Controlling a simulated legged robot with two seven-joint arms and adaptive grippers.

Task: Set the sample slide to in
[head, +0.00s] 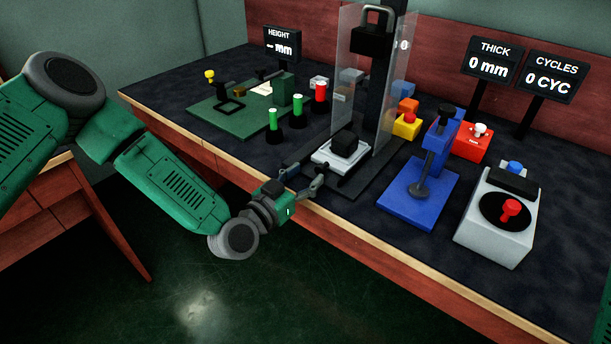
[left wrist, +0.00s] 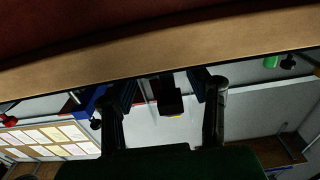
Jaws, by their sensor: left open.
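The sample slide (head: 341,154) is a pale plate with a black block (head: 345,143) on it, on a dark base in front of the tall black press column. My left gripper (head: 305,180) is open at the table's front edge, just in front of the slide and to its lower left in the head view. Its fingers (left wrist: 163,112) stand apart in the left wrist view, with a black block-like shape (left wrist: 171,101) seen between them. I cannot tell whether a finger touches the slide. My right gripper is not in view.
Clear guard panels (head: 345,65) flank the press column (head: 381,90). Green-topped posts (head: 273,120) and a red one stand left of the slide. A blue lever press (head: 420,190) and a grey box with a red knob (head: 500,220) stand right. The wooden table edge (left wrist: 150,50) is close to my left gripper.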

